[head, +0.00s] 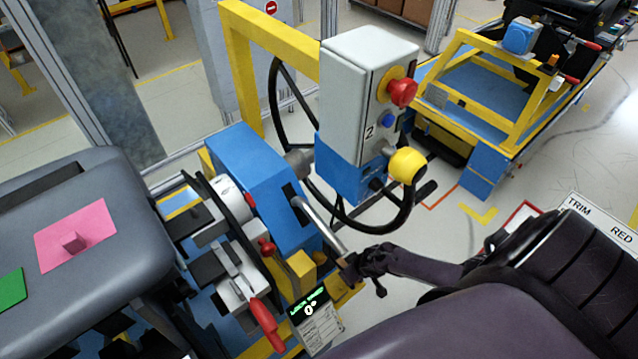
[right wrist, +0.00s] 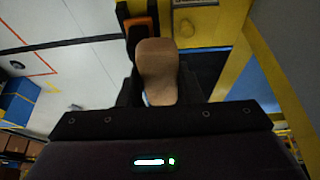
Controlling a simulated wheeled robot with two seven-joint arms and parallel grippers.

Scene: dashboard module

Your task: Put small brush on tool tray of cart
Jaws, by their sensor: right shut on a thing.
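My right gripper (head: 362,268) comes in from the right and is beside the silver rod of the blue steering unit; I cannot tell whether they touch. In the right wrist view, my right gripper (right wrist: 157,95) is shut on a tan, rounded piece that looks like the handle of the small brush (right wrist: 157,68). My left gripper is not in view.
The steering wheel (head: 277,92), a grey control box (head: 350,75) with red and yellow knobs, and a silver rod (head: 318,226) crowd the middle. A pink mat (head: 95,220) lies on the grey padded surface at left. Clear floor lies between the wheel and the cart.

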